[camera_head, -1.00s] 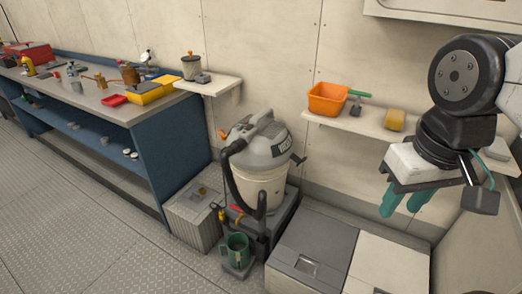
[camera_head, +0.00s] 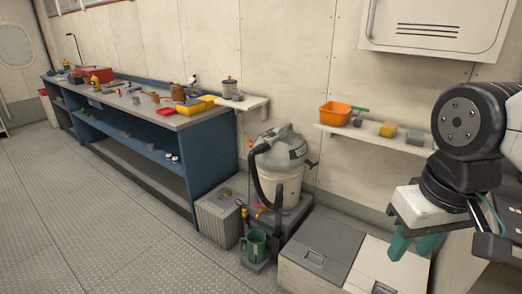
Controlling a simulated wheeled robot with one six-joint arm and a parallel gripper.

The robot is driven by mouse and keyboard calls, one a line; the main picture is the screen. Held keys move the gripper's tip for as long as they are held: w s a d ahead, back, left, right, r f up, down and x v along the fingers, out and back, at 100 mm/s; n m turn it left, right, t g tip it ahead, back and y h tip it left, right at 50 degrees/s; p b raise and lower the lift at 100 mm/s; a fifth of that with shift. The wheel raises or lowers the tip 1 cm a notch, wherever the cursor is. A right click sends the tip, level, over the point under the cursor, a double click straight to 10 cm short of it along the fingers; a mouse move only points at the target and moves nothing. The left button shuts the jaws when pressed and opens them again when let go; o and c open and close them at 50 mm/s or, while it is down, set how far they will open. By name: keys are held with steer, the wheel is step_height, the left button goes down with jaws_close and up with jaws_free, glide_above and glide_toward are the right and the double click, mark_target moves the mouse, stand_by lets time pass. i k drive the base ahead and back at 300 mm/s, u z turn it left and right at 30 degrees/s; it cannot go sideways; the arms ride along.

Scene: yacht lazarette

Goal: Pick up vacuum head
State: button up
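A shop vacuum stands on a low dark base at the centre. Its grey vacuum head (camera_head: 284,150) sits on top of the cream drum (camera_head: 280,187), with a dark hose curving down its left side. No part of my arm touches it. My gripper (camera_head: 412,246) hangs at the right, well to the right of the vacuum in the picture. Its teal fingers point down and stand apart, with nothing seen between them. The right part of the gripper is partly hidden behind an arm piece.
A green mug (camera_head: 255,244) stands before the vacuum, beside a ribbed grey box (camera_head: 218,220). A low chest (camera_head: 324,250) lies right of it. A wall shelf (camera_head: 365,137) holds an orange bin (camera_head: 334,114). A blue workbench (camera_head: 212,157) runs left; the floor (camera_head: 100,215) before it is clear.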

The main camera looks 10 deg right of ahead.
mark_target(287, 150)
steer(key=u, duration=0.75)
steer(key=i, duration=1.05)
steer(key=u, duration=0.8)
steer(key=i, duration=1.25)
steer(key=z, duration=0.65)
steer(key=i, duration=0.75)
steer(key=z, duration=1.35)
steer(key=i, duration=0.5)
steer(key=z, duration=0.45)
